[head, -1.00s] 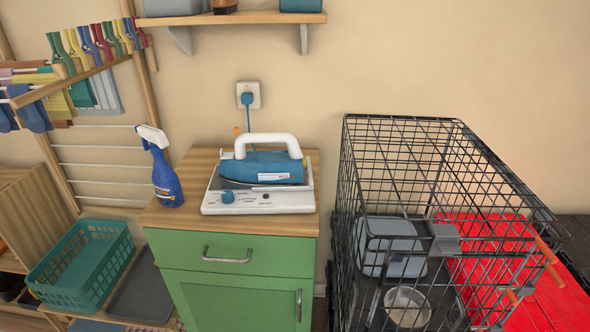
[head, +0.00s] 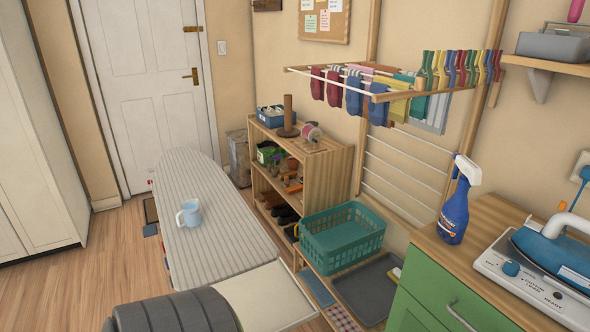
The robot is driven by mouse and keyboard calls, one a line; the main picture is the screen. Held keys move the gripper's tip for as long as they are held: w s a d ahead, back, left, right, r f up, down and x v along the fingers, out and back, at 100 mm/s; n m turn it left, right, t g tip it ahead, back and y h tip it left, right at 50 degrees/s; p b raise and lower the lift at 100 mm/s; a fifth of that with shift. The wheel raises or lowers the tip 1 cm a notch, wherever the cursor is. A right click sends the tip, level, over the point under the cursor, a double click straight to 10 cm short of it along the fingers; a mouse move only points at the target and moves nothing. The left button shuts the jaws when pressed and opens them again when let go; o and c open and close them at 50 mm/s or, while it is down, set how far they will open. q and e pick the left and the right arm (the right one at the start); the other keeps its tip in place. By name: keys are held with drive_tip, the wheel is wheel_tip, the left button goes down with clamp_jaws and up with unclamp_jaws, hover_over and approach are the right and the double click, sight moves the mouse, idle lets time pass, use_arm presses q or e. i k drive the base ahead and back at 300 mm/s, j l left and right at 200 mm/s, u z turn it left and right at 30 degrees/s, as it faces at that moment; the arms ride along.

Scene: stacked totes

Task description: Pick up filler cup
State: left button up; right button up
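A light blue cup with a handle (head: 189,213), which looks like the filler cup, stands upright on the striped ironing board (head: 215,240) at the left of the head view. Its handle points to the left. Neither of my grippers is in view, and nothing touches the cup.
A steam iron (head: 555,250) and a blue spray bottle (head: 455,205) stand on the green cabinet (head: 425,290) at right. A teal basket (head: 341,238) sits by a wooden shelf (head: 328,175). A drying rack with clothes hangs above. Wood floor (head: 100,265) is clear left of the board.

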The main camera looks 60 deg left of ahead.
sight(191, 212)
drive_tip(key=u, duration=2.6)
